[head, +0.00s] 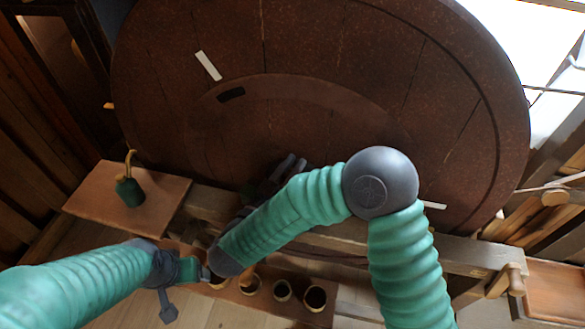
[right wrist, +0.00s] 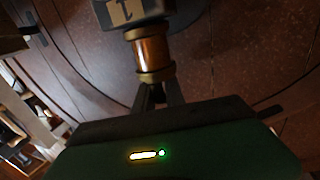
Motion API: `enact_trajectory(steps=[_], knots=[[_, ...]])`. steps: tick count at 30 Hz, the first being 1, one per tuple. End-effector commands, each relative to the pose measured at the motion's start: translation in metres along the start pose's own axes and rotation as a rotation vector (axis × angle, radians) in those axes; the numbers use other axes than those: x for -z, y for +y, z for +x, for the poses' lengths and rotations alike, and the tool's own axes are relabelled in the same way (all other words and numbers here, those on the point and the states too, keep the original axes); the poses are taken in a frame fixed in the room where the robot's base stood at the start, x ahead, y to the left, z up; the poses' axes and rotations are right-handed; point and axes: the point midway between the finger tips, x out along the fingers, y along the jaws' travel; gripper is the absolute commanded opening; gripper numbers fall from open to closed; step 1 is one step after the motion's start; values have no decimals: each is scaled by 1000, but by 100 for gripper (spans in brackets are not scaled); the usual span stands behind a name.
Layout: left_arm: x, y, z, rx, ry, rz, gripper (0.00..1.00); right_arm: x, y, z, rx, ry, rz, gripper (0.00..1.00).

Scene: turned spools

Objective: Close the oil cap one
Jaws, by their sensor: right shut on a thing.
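In the right wrist view a small amber cylinder with brass rings (right wrist: 152,50) stands beside a dark block marked with a pale "1" (right wrist: 128,12). My right gripper (right wrist: 156,94) is shut on the lower end of this brass piece. In the head view my right gripper (head: 285,168) is in front of the large brown disc (head: 330,50), and my arm hides what it holds. My left gripper (head: 172,300) is low at the left, near the cup rack. Its fingers are too unclear to tell whether they are open.
A green oil can with a brass spout (head: 131,190) stands on a wooden board (head: 85,193) at the left. A wooden rack (head: 265,309) with several round cups lies at the bottom. A wooden beam (head: 455,253) crosses in front of the disc.

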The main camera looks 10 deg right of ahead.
Motion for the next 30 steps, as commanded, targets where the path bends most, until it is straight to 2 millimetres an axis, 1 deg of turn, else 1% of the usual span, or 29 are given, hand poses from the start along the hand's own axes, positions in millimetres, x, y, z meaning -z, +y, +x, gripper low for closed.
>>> enact_trajectory(steps=[13, 14, 18, 19, 30], knots=[[0, 0, 1, 0, 0, 0, 75, 2, -1, 0, -9, 3, 3, 0], [0, 0, 1, 0, 0, 0, 75, 2, -1, 0, -9, 3, 3, 16], [0, 0, 1, 0, 0, 0, 75, 1, -1, 0, -10, 2, 2, 34], [0, 0, 1, 0, 0, 0, 75, 1, -1, 0, -10, 2, 2, 37], [0, 0, 0, 0, 0, 0, 75, 1, -1, 2, -10, 1, 0, 37]])
